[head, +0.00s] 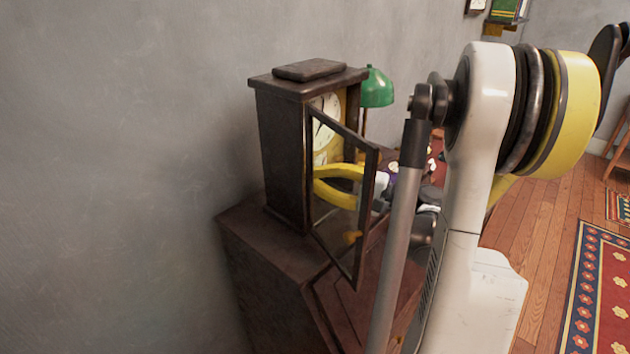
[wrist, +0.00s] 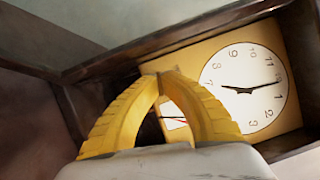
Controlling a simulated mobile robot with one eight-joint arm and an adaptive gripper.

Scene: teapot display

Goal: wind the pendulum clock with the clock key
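The pendulum clock (head: 283,160) is a dark wooden case standing upright against the wall. Its glazed door (head: 364,215) hangs open toward me. The white dial (head: 329,108) faces right; it also shows large in the wrist view (wrist: 262,103). My gripper (head: 319,183) has yellow fingers reaching in past the door, below the dial. In the wrist view its fingertips (wrist: 164,75) come together close to the tan clock front, beside the dial. A small brownish piece shows at the tips, too small to tell whether it is the clock key. I cannot make out the key elsewhere.
The clock stands on a dark wooden cabinet (head: 262,240). A green-shaded lamp (head: 376,88) is behind it. My own arm hides much of the cabinet's right side. A patterned rug (head: 600,300) lies on the open wooden floor (head: 535,240) at right.

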